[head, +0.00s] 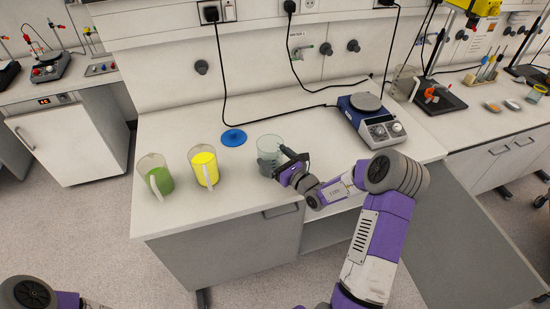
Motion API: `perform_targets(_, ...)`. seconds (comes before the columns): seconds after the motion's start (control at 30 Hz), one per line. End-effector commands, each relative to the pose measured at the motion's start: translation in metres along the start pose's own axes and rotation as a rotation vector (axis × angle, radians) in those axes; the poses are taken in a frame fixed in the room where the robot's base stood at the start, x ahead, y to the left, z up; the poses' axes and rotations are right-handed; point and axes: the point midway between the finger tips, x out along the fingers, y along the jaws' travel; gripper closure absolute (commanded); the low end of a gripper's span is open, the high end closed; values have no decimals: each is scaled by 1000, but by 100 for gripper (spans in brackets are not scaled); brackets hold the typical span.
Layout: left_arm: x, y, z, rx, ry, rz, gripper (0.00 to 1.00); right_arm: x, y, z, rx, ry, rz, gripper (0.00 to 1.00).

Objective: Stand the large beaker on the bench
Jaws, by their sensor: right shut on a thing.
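A clear large beaker (268,147) is upright over the middle of the white bench (190,230), near its front edge. My right gripper (283,163) is at the beaker's right side and is shut on it. The fingers partly hide that side. I cannot tell whether the beaker's base touches the bench or is slightly above it. My left gripper is out of view; only part of my left arm shows at the bottom left.
A jug with green liquid (163,182) and a jug with yellow liquid (205,172) stand left of the beaker. A blue disc (233,138) lies behind. A blue stirrer (375,125) with a cable stands right.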

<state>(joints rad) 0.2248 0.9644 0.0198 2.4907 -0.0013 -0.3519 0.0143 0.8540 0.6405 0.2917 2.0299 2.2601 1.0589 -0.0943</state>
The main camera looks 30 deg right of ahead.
Motion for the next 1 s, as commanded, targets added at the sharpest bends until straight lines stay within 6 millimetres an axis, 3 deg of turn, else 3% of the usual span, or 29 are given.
perform_targets(0.07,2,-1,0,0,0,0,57,0,0,-3,0,-1,0,42)
perform_targets(0.1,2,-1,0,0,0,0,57,0,0,-3,1,1,0,0)
perform_targets(0.47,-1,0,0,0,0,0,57,-5,-1,1,0,2,-1,0)
perform_targets(1.0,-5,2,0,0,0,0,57,-107,-1,1,1,2,-3,0)
